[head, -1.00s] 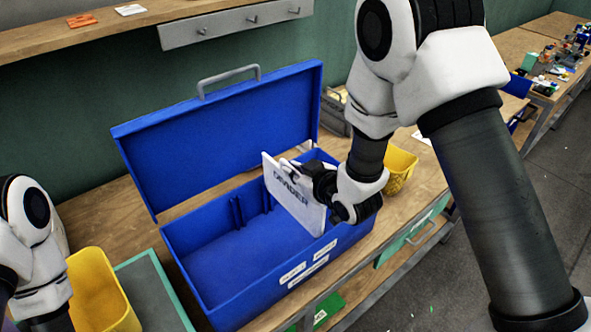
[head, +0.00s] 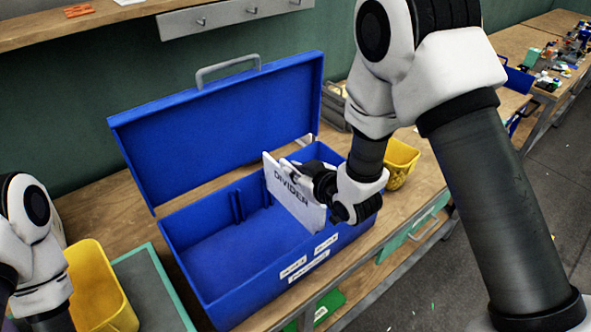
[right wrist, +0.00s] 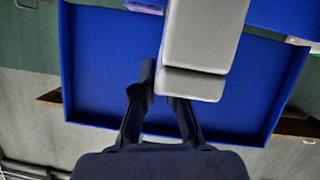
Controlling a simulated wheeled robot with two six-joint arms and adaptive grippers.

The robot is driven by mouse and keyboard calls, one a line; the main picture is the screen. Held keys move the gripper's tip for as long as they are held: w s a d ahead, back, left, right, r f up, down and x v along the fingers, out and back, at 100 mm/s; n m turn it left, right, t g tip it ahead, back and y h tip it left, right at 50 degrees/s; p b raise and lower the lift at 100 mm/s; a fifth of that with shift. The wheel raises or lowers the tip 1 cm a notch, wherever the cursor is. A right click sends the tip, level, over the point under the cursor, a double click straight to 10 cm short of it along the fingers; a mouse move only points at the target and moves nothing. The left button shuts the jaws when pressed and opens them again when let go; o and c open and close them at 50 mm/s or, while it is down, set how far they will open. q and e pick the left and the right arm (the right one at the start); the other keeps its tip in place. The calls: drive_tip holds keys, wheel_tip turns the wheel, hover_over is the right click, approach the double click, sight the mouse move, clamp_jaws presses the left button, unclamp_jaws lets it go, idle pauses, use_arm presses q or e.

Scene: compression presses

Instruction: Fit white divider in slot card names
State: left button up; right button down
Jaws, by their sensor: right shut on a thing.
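The white divider (head: 294,200), lettered "DIVIDER", stands upright at the right part of the open blue box (head: 256,300). My right gripper (head: 297,173) is shut on the divider's upper part, from the right. In the right wrist view the divider is a pale slab (right wrist: 205,40) at the fingers (right wrist: 165,95), with blue box surface behind. Ribs forming a slot (head: 238,207) show on the box's inner back wall. Small white label cards (head: 293,267) are on the box's front; their names are too small to read. Whether the divider's lower edge touches the box is unclear. My left gripper is out of view.
The box lid (head: 220,125) stands open at the back. A yellow bin (head: 92,285) and a green-edged grey tray (head: 150,290) are left of the box. Another yellow bin (head: 402,160) is behind my right wrist. A shelf with hooks (head: 230,20) hangs above.

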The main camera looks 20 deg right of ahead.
drive_tip(key=shift+f+b, duration=0.4)
drive_tip(key=shift+f, duration=0.2)
drive_tip(key=shift+f, duration=0.1)
drive_tip(key=shift+a+r+p, duration=0.1)
drive_tip(key=shift+r+p, duration=0.5)
drive_tip(key=shift+r, duration=0.35)
drive_tip(key=shift+r+p, duration=0.45)
drive_tip(key=shift+r, duration=0.2)
drive_tip(key=shift+r+p, duration=1.15)
drive_tip(key=shift+r, duration=0.4)
